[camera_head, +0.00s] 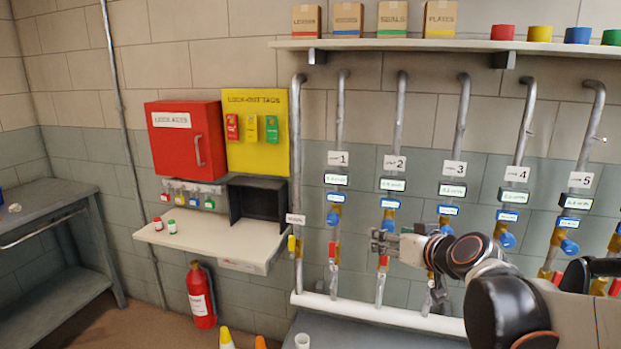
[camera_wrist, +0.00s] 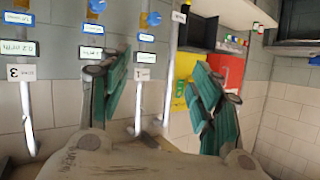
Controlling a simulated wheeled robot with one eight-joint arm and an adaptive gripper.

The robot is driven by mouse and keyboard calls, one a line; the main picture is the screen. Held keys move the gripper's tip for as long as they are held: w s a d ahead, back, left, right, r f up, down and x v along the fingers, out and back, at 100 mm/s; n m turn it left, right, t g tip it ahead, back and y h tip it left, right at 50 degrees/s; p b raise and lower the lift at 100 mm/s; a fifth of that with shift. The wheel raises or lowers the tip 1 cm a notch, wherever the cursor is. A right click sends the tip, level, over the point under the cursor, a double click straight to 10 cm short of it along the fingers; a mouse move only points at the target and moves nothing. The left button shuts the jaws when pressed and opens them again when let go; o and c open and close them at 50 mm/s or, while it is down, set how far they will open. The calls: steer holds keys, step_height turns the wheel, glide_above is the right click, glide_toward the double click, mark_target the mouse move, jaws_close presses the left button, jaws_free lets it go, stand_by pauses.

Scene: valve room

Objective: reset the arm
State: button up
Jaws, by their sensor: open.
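My gripper (camera_head: 376,241) is at the end of my arm, which reaches in from the lower right of the head view. It is in front of the pipes, near the pipe marked 2 (camera_head: 398,120). In the wrist view my gripper (camera_wrist: 160,100) shows two green-padded fingers spread wide apart, with nothing between them. The wrist picture appears upside down, with the pipes marked 3 (camera_wrist: 27,105) and 1 (camera_wrist: 140,110) behind the fingers. I cannot tell the exact gap between the gripper and the pipes.
A shelf (camera_head: 400,45) with boxes and coloured containers runs above the pipes. A red lock box (camera_head: 186,140), yellow tag board (camera_head: 257,130) and small ledge (camera_head: 215,238) are on the left. A fire extinguisher (camera_head: 201,295) and cones (camera_head: 226,339) stand below. A workbench (camera_head: 45,215) is far left.

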steer(key=s+d+f+g+h, duration=0.1)
steer(key=s+f+g, duration=0.2)
steer(key=s, duration=0.9)
steer(key=s+d+f+m+g+h, duration=0.1)
steer(key=s+f, duration=0.4)
steer(key=s, duration=0.8)
steer(key=shift+s+f+m+g+h, duration=0.2)
steer(key=shift+m+g+h, duration=0.1)
steer(key=shift+g+h, duration=0.55)
stand_by(0.3)
